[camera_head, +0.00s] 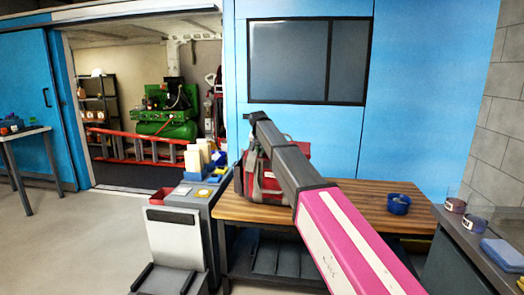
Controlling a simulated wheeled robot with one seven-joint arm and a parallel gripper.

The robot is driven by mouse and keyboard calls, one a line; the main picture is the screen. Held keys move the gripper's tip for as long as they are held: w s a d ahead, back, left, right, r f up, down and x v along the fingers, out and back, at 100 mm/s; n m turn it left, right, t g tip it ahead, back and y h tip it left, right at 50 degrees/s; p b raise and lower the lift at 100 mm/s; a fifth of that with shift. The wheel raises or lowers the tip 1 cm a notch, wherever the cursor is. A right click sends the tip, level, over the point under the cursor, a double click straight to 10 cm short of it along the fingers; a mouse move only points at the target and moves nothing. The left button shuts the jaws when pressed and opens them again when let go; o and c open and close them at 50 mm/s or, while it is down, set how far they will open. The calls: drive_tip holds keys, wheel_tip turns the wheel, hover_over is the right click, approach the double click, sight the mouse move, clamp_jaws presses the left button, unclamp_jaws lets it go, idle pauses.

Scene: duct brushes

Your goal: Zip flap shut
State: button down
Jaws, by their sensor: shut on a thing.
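A red and grey bag (267,184) stands on the wooden-topped bench (345,209), at its left end. My gripper (251,138) is small and dark at the far end of my arm, at the upper left of the bag. It points down at the bag's top and is shut on part of the flap there. The fingertips and the zip are too small to make out. I cannot tell how far the flap is closed.
A blue round container (399,204) stands on the bench's right part. A grey cart (199,197) with boxes and bottles stands left of the bench. A grey counter (463,236) with cups and a blue box is at the right. Open floor lies at the left.

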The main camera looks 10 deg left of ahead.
drive_tip(key=c, duration=1.1)
unclamp_jaws()
drive_tip(key=shift+o, duration=0.2)
drive_tip(key=v, duration=1)
drive_tip(key=shift+s+r, duration=0.2)
drive_tip(key=shift+r, duration=0.15)
drive_tip(key=s+d+f+g, duration=0.1)
drive_tip(key=s+d+f, duration=0.3)
drive_tip(key=d+f, duration=0.5)
drive_tip(key=s+d+f, duration=0.5)
drive_tip(key=d+f, duration=0.1)
drive_tip(key=f, duration=0.5)
drive_tip(key=s+d+f+g, duration=0.1)
drive_tip(key=s+d+f, duration=0.3)
drive_tip(key=d+f, duration=0.5)
drive_tip(key=s+d+f+g, duration=0.1)
drive_tip(key=s+d+f, duration=0.6)
drive_tip(key=s, duration=0.4)
drive_tip(key=s+d+f+g, duration=0.1)
drive_tip(key=s+d+f, duration=0.6)
drive_tip(key=s+f, duration=0.3)
drive_tip(key=shift+s+d+f, duration=0.2)
drive_tip(key=shift+s+d, duration=0.15)
drive_tip(key=shift+s, duration=0.6)
